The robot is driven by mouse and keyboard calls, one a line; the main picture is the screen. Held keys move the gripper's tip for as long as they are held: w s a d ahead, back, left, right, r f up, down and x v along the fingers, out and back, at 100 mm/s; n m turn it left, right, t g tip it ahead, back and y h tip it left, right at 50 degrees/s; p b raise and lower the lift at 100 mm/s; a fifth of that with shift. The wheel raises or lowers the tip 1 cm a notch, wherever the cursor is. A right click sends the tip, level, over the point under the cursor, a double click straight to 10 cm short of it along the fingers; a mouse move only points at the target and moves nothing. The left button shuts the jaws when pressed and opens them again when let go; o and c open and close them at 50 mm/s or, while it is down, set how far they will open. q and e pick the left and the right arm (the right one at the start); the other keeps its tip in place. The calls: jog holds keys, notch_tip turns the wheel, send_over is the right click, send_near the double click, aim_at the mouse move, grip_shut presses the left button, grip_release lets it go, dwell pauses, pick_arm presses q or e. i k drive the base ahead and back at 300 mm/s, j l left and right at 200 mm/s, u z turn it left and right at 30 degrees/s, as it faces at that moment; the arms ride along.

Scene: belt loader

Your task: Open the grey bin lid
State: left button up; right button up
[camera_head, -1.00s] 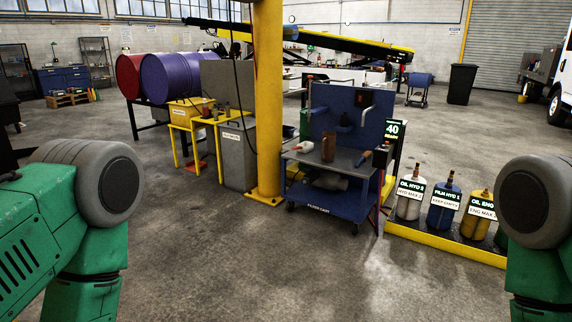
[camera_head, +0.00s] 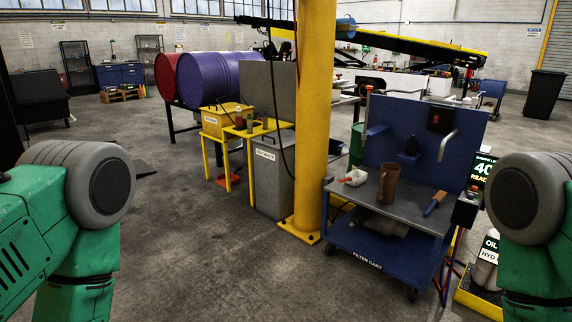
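A grey bin (camera_head: 272,188) with a white label on its front stands on the floor left of the yellow column. Its lid (camera_head: 270,137) appears shut, with a dark handle on top. Only my green and grey arm links show at the left and right edges. Neither of my grippers is in view.
A yellow column (camera_head: 315,120) stands just right of the bin. A blue filter cart (camera_head: 390,250) is right of that. A yellow bench (camera_head: 240,134) with a yellow box (camera_head: 215,120) stands left of the bin. Open concrete floor (camera_head: 200,265) lies in front.

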aim_at(287, 136)
jog(key=i+j+u, duration=0.15)
jog(key=i+u, duration=1.05)
jog(key=i+z, duration=0.25)
jog(key=i, duration=0.35)
jog(key=i+z, duration=0.25)
jog(key=i, duration=0.35)
jog(key=i+j+z, duration=0.25)
jog(key=i, duration=0.3)
jog(key=i+l, duration=0.05)
jog(key=l, duration=0.05)
